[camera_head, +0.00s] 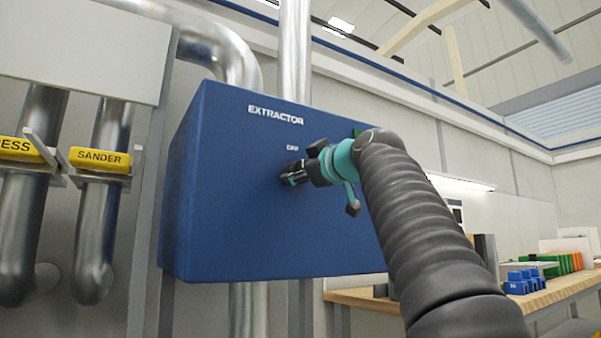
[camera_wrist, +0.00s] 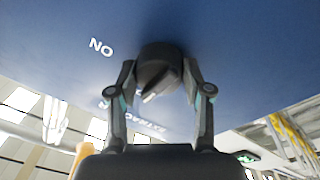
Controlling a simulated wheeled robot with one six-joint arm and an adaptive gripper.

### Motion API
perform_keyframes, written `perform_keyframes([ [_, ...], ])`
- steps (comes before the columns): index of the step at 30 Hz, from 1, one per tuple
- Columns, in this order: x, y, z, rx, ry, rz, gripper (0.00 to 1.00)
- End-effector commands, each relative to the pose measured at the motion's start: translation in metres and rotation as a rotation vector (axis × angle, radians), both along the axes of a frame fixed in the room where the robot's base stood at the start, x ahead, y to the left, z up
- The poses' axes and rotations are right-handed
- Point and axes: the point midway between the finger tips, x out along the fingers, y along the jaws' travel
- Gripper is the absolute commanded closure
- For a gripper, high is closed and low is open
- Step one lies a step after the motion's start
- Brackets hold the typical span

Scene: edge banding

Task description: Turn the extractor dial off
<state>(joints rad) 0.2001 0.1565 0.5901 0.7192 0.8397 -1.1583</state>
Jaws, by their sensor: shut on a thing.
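The extractor dial (camera_wrist: 158,66) is a dark round knob with a white pointer mark, on the front of the blue extractor box (camera_head: 235,215). In the wrist view, my gripper (camera_wrist: 160,82) has one finger on each side of the dial and is shut on it. The pointer mark slants toward the lower left there. The ON label (camera_wrist: 101,47) appears upside down at the upper left. In the head view, the OFF label (camera_head: 292,148) shows just above my gripper (camera_head: 292,175), which reaches the box from the right and mostly hides the dial.
A silver duct (camera_head: 296,50) rises behind the box. A yellow SANDER gate (camera_head: 99,159) sits on a pipe at the left, with another yellow gate (camera_head: 18,148) beside it. A wooden bench (camera_head: 545,296) with blue bins (camera_head: 522,282) stands at the lower right.

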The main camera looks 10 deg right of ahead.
Motion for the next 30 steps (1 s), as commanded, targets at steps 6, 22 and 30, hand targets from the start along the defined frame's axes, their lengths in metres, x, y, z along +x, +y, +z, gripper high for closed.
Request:
perform_keyframes([
  [6, 0.000, 0.000, 0.000, -0.001, 0.000, -0.001, 0.25],
  [22, -0.023, -0.008, -0.002, 0.000, 0.001, -0.002, 0.25],
  [30, -0.065, -0.022, -0.007, 0.001, -0.001, -0.004, 0.25],
])
